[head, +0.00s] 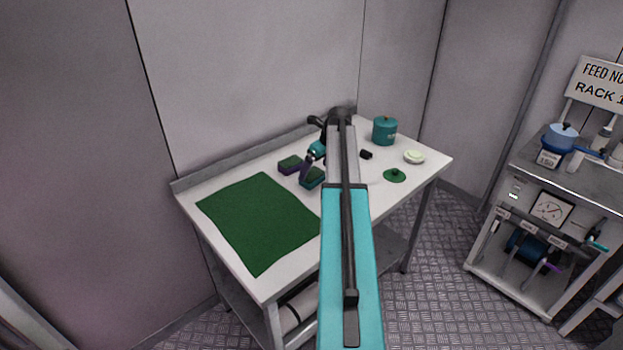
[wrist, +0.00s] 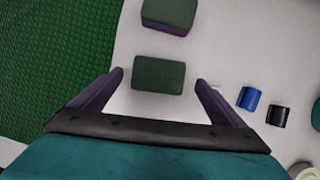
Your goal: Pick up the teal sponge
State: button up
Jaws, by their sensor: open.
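The teal sponge (head: 314,181) lies on the white table, right of the green mat. In the wrist view the sponge (wrist: 158,75) is a dark green block lying between and a little ahead of my fingertips. A second sponge (head: 289,164), green on top with a purple base, lies just behind it; it also shows at the top of the wrist view (wrist: 169,16). My gripper (wrist: 160,80) is open, with one finger toward each side of the teal sponge and visible gaps. In the head view my gripper (head: 306,169) is low over the table by the sponges, partly hiding the teal one.
A green mat (head: 258,220) covers the table's left part. A blue cylinder (wrist: 249,98) and a black cylinder (wrist: 279,114) stand or lie right of my gripper. A teal pot (head: 384,132), pale round item (head: 414,157) and green lid (head: 394,175) are farther right.

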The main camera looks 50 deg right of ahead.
aim_at(312, 174)
jog(key=shift+p+x, duration=0.6)
jog(key=shift+x, duration=1.5)
jog(key=shift+a, duration=0.15)
jog(key=c, duration=1.1)
